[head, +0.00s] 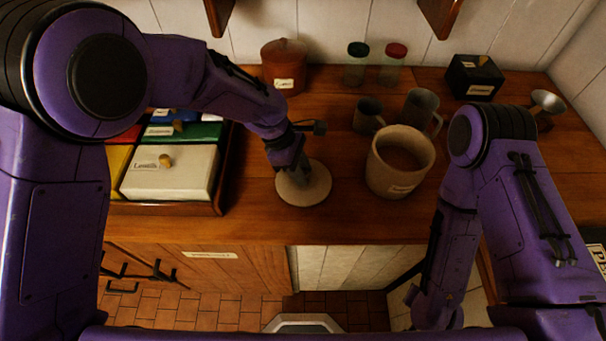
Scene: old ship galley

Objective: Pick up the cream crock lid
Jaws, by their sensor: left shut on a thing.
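The cream crock lid (316,191) is a flat round disc on the wooden counter, in the middle of the head view. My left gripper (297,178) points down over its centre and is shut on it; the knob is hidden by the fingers. I cannot tell whether the lid touches the counter. The open cream crock (388,183) stands just right of the lid, with a label on its front. My right arm hangs at the right, and its gripper is not visible.
A tray (223,180) of coloured lidded boxes stands left of the lid. Behind the crock are two grey mugs (367,117) (421,107). A brown lidded pot (284,66), two jars (356,65) (393,65), a black box (473,78) and a metal funnel (546,104) stand farther back.

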